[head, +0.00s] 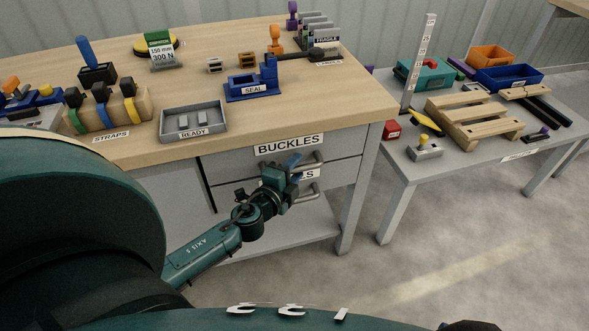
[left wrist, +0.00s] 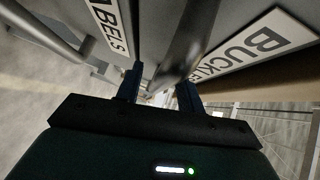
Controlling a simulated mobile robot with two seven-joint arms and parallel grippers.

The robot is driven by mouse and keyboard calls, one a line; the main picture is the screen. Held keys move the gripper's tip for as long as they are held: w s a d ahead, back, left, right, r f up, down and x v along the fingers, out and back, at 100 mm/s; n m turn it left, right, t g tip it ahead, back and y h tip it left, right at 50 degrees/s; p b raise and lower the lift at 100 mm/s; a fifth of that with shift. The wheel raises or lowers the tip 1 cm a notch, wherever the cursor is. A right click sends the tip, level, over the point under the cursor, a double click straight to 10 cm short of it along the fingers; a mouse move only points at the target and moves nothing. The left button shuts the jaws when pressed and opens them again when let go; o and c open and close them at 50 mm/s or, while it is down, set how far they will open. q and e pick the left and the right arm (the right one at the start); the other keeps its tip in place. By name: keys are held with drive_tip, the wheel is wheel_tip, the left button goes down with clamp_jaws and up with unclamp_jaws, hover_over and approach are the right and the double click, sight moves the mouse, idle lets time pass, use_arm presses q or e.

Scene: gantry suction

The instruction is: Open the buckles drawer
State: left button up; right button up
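The buckles drawer (head: 338,173) is the upper drawer under the bench top at the right, and its front looks shut. Its white BUCKLES label (head: 288,144) sits above its grey bar handle (head: 311,161). My left gripper (head: 295,168) is at this handle. In the left wrist view its two blue fingers (left wrist: 160,92) stand apart, with the grey handle (left wrist: 183,48) running between them. I see gaps beside the bar, so the fingers look open; contact cannot be told. The BUCKLES label (left wrist: 255,42) also shows there. My right gripper is not in view.
A lower drawer with a LABELS plate (left wrist: 107,22) and its own handle (head: 308,193) lies just below. The bench top (head: 350,95) holds a READY tray (head: 193,122) and a blue SEAL fixture (head: 250,88). A side table (head: 450,165) stands at the right. The floor before the drawers is clear.

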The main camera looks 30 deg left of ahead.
use_arm(q)
drive_tip(key=shift+c, duration=0.5)
clamp_jaws()
drive_tip(key=shift+s+d, duration=0.1)
drive_tip(key=shift+s, duration=0.05)
